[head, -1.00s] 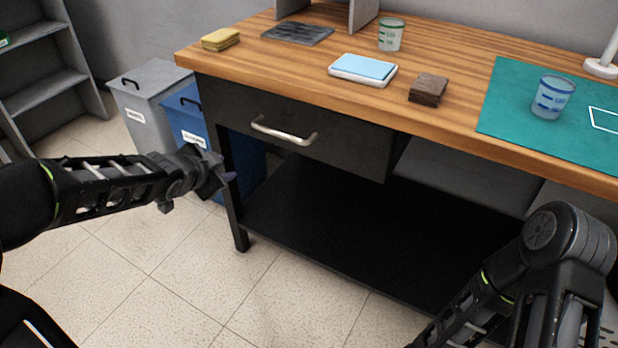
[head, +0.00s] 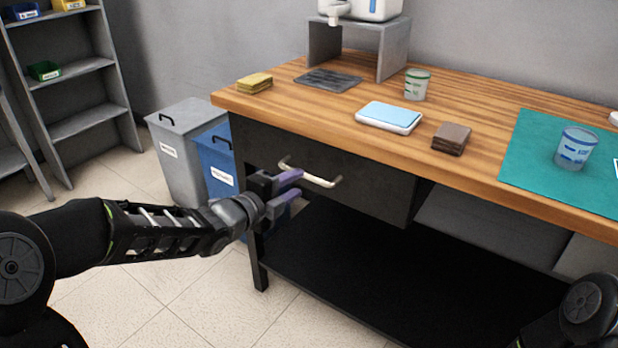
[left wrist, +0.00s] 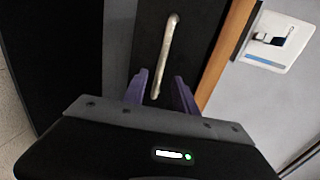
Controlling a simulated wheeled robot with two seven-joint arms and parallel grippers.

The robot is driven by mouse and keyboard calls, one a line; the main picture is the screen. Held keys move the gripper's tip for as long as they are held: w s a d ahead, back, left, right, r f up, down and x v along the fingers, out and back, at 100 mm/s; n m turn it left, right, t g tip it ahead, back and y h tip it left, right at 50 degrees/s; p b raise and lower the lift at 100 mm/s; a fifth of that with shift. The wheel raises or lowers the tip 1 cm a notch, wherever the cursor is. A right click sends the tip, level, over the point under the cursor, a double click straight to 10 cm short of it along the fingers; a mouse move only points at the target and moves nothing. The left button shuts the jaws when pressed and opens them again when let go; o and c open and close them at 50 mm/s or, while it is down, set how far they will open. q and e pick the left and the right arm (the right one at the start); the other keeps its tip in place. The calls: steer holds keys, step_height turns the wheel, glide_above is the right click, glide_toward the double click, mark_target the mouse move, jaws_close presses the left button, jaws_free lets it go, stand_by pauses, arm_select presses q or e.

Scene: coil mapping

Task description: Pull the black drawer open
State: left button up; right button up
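The black drawer (head: 372,184) is shut under the left part of the wooden workbench. Its pale metal bar handle (head: 312,177) runs across the front. My left gripper (head: 293,184) is at the left end of the handle with its purple fingers apart. In the left wrist view the handle (left wrist: 166,50) runs up from between the open fingertips (left wrist: 159,76); I cannot tell whether they touch it. The drawer front (left wrist: 190,45) also shows there. My right gripper is out of view; only part of my right arm shows at the lower right.
On the wooden benchtop (head: 330,100) are yellow sponges (head: 254,83), a white-and-blue pad (head: 388,117), brown blocks (head: 451,138), a green-marked cup (head: 416,84) and a blue-marked cup (head: 576,148) on a green mat (head: 525,165). Grey (head: 185,150) and blue (head: 214,160) bins stand left of the bench.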

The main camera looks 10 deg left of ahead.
mark_target(309, 177)
arm_select(q)
steer(key=x, duration=0.6)
steer(key=shift+w+d+b, duration=0.1)
steer(key=shift+w+b, duration=0.15)
steer(key=shift+b, duration=0.15)
jaws_close()
stand_by(1.0)
